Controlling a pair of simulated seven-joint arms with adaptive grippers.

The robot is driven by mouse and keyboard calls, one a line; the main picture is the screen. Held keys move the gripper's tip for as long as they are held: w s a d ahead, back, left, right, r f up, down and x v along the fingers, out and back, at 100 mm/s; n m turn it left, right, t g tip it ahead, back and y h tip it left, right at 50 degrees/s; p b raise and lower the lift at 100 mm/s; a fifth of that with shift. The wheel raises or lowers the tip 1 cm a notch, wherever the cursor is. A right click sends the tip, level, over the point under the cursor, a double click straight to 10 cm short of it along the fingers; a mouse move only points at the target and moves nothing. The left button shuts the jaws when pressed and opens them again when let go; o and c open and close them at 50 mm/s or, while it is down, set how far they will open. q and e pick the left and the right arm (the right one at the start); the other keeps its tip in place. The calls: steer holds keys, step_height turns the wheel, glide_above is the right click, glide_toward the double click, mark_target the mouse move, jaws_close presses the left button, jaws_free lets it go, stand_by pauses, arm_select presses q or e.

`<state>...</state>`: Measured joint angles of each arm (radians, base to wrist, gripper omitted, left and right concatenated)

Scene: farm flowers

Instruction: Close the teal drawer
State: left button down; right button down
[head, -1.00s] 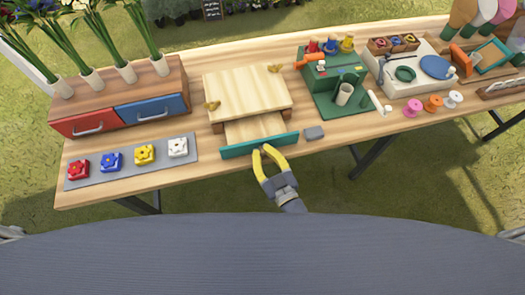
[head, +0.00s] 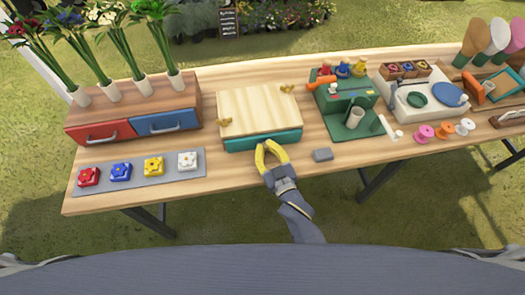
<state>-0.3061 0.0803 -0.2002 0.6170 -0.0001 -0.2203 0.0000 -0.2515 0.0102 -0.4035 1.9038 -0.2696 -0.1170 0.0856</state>
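The teal drawer (head: 262,141) sits in a light wooden box (head: 259,108) near the middle of the table. Its teal front is up against the box, with no drawer floor showing. My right gripper (head: 267,146) has yellow fingers spread apart with nothing between them. Its tips are at the lower edge of the teal front, seemingly touching it. My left gripper is out of view.
A small grey block (head: 323,155) lies right of my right gripper. A grey mat (head: 105,180) with flower blocks lies at left, before the red and blue drawers (head: 168,121). A green stand (head: 350,118) and spools (head: 444,131) are at right.

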steer(key=c, duration=1.5)
jaws_free()
steer(key=shift+w+d+r, duration=0.1)
steer(key=shift+w, duration=0.05)
steer(key=shift+s+d, duration=0.15)
steer(key=shift+s, duration=0.25)
steer(key=v, duration=1.1)
steer(key=shift+s, duration=0.15)
